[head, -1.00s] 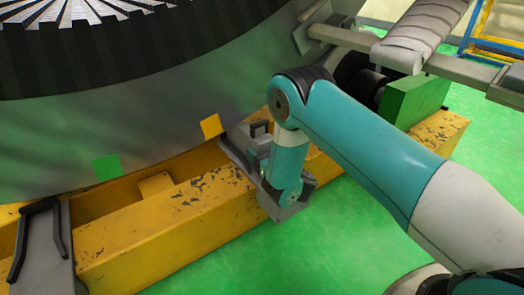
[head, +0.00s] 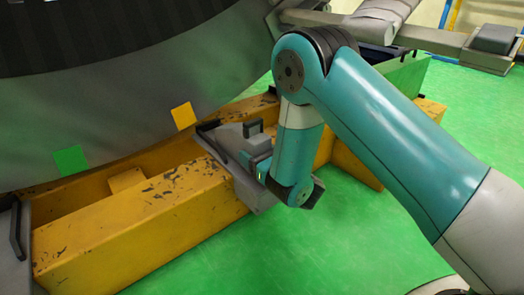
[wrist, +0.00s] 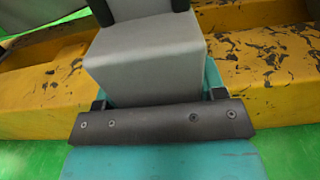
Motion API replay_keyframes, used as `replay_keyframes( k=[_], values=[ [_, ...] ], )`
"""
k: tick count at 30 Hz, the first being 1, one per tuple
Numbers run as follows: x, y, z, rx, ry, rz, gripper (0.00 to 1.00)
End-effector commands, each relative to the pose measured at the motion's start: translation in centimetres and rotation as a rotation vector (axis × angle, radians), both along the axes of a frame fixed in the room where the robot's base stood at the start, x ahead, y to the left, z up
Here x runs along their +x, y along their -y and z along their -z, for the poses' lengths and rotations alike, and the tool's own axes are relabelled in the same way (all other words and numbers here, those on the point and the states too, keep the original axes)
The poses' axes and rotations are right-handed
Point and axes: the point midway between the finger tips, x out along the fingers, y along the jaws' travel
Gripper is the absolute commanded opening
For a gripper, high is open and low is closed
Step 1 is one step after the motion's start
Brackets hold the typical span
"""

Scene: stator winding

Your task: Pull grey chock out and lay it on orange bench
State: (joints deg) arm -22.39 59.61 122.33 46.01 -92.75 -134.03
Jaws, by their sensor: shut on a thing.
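The grey chock (head: 228,147) is a wedge-shaped block with black bars, lying across the yellow beam beside the big round stator (head: 110,110). Its outer end hangs over the beam's near side. My gripper (head: 262,168) is shut on the chock at its outer end. My wrist partly hides the hold. In the wrist view the chock's pale grey block (wrist: 148,55) stands just beyond the dark bar of my gripper, with the yellow beam behind it. The fingertips do not show clearly there. I cannot make out an orange bench in these frames.
The scratched yellow beam (head: 130,225) runs below the stator. Another grey piece with a black bar (head: 16,240) sits at the left edge. A green block (head: 405,72) and grey frame (head: 440,38) stand behind my arm. Green floor (head: 340,245) is open in front.

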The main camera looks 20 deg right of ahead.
Motion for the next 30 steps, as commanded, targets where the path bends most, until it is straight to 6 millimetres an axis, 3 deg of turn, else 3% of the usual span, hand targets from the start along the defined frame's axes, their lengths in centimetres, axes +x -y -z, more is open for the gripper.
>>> replay_keyframes(
  k=[20, 21, 24, 30],
  values=[
    [-1.19, 0.59, -0.04, 0.0, 0.001, -0.005, 0.21],
    [-1.18, 0.59, -0.04, 0.0, 0.001, -0.005, 0.71],
    [-1.18, 0.54, -0.03, 0.0, 0.001, -0.006, 0.93],
    [-1.2, 0.39, -0.02, 0.0, 0.001, -0.008, 0.93]
  ],
)
